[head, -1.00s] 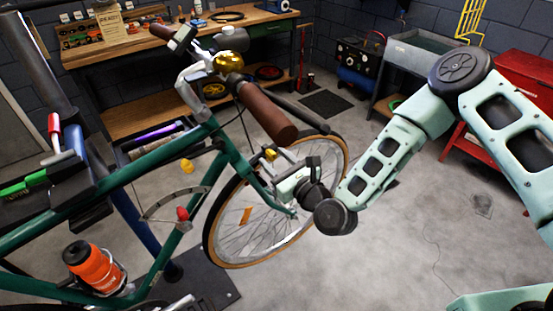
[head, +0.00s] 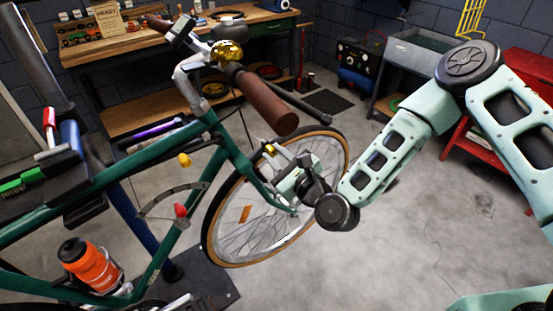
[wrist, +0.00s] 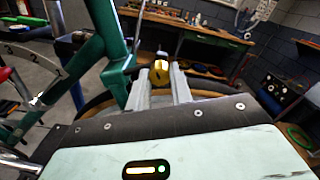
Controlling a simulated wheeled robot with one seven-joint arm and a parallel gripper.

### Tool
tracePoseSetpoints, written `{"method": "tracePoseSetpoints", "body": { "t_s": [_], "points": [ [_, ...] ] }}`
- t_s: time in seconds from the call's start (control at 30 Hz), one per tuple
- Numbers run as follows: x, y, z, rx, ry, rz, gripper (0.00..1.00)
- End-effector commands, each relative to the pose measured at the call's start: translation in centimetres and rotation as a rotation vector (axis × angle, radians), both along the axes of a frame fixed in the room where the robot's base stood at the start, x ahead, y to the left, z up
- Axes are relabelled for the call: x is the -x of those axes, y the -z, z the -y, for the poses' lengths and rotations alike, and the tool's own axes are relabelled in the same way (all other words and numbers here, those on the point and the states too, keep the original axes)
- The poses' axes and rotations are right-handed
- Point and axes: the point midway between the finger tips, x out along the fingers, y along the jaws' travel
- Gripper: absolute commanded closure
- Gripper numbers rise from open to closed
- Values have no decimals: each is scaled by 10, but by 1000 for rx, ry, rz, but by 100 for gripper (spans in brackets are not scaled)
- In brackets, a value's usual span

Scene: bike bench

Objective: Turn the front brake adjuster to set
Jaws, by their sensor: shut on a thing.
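The front brake adjuster is a small yellow-gold knob (head: 270,149) above the front wheel of the green bike. In the wrist view the knob (wrist: 160,71) sits between the two pale fingertips of my gripper (wrist: 161,82). My gripper (head: 284,164) is shut on it, reaching in from the right side of the wheel. The fingers partly cover the knob's sides, and I cannot read any mark on it. The green fork (wrist: 112,60) stands close to the left finger in the wrist view.
The front wheel (head: 342,165) is just below and behind my gripper. A brown handlebar grip (head: 268,106) hangs above. A curved scale (head: 160,202) with a red pointer knob (head: 181,210) is left of the wheel. A second yellow knob (head: 185,160) is on the frame. Open floor lies to the right.

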Motion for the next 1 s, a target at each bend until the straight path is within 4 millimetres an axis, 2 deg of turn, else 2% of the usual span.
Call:
{"method": "tracePoseSetpoints", "body": {
  "t_s": [1.0],
  "points": [
    [0,1,-1,800,-1,547,100]
  ]
}}
